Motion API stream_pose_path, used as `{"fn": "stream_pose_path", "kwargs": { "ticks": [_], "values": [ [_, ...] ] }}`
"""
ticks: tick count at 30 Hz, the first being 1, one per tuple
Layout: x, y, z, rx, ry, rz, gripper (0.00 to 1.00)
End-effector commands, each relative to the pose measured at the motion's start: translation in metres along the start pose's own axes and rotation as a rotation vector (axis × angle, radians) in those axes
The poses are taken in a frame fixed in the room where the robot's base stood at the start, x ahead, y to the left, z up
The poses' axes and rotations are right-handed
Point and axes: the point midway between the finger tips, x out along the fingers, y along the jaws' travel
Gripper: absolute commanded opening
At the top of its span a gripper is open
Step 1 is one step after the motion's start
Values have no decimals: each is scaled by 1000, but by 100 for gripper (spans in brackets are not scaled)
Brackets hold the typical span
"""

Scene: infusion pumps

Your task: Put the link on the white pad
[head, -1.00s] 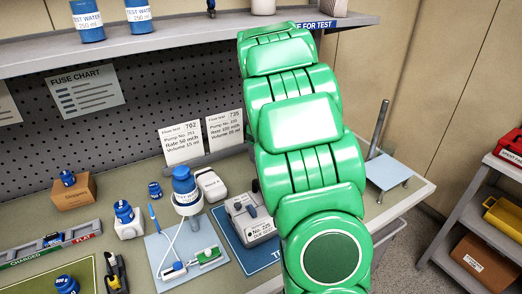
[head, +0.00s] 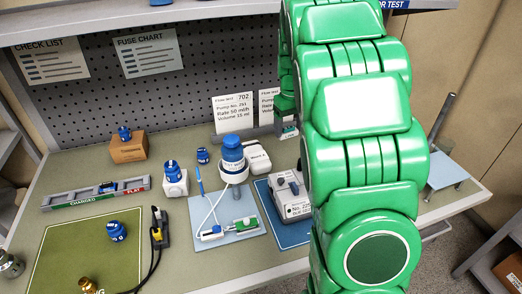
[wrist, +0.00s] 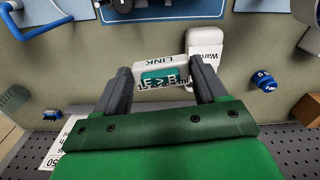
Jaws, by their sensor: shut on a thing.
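My gripper (wrist: 161,90) is shut on the link (wrist: 160,66), a small white block with a teal label and the word LINK. In the head view the link (head: 290,132) shows small below my gripper, in front of the flow test cards. A white rounded pad-like box (head: 258,158) stands on the bench behind the grey pump (head: 290,196); its lettering is only partly readable. In the wrist view this white box (wrist: 205,40) lies just beyond the link, partly hidden by a finger. I cannot tell the height of the link above the bench.
A blue-capped bottle (head: 232,150) on a stand is left of the white box. A light blue mat (head: 245,236) holds small connectors. A pale plate with a pole (head: 446,172) is at the right. My arm hides the right part of the bench.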

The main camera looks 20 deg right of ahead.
Motion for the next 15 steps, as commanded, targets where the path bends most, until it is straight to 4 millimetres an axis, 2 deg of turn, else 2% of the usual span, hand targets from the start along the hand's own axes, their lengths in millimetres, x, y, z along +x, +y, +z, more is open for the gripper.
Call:
{"fn": "stream_pose_path", "kwargs": {
  "ticks": [3,6,10,15],
  "values": [
    [-3,-27,-27,35,3,2,41],
    [-4,-46,-43,69,1,1,41],
    [-8,-67,-58,105,2,2,41],
    [-9,-80,-67,130,1,2,41]
  ]
}}
